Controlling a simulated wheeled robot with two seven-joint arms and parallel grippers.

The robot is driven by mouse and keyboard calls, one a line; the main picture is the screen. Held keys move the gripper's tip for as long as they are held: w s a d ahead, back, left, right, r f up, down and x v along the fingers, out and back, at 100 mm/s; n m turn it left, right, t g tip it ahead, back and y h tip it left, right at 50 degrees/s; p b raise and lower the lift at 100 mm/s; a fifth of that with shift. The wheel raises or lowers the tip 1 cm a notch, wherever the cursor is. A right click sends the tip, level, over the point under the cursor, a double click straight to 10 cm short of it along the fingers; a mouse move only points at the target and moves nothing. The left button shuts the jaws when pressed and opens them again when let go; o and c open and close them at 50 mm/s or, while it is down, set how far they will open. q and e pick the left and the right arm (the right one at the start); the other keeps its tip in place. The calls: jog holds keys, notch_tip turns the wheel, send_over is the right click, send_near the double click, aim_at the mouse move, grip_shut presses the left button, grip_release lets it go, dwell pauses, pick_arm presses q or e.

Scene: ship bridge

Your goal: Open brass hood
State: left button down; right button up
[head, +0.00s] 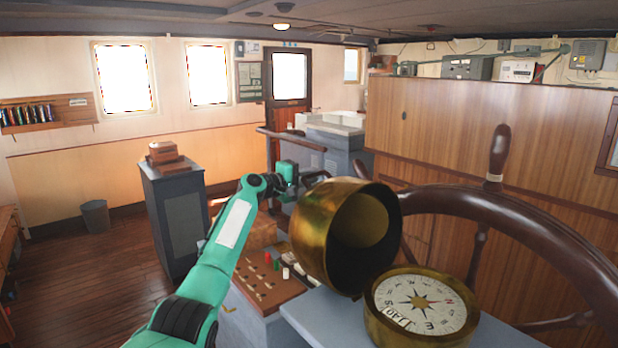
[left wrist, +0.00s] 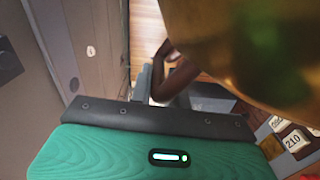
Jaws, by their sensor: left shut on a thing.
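The brass hood (head: 338,240) stands swung up on its side behind the compass, its hollow inside facing right and toward me. The compass (head: 420,303) below it is uncovered, its white dial and star showing. My left gripper (head: 318,178) is at the hood's upper far side, shut on a part of it that the hood hides from me. In the left wrist view the hood (left wrist: 245,45) fills the upper right, close to the green gripper body; the fingertips do not show clearly there. My right gripper is not in view.
A wooden ship's wheel (head: 500,215) curves close behind and right of the compass. A control panel (head: 268,283) with small levers lies left of the hood, under my left arm. A grey cabinet (head: 178,220) stands further left, with open floor around it.

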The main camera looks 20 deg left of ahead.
pick_arm(q)
jog(key=c, duration=1.4)
grip_release()
jog(key=shift+d, duration=0.1)
jog(key=shift+s+a+f, duration=0.1)
jog(key=shift+s+a, duration=0.2)
jog(key=shift+s, duration=0.1)
jog(key=b+v, duration=0.4)
jog(key=v, duration=0.9)
jog(key=shift+b, duration=0.3)
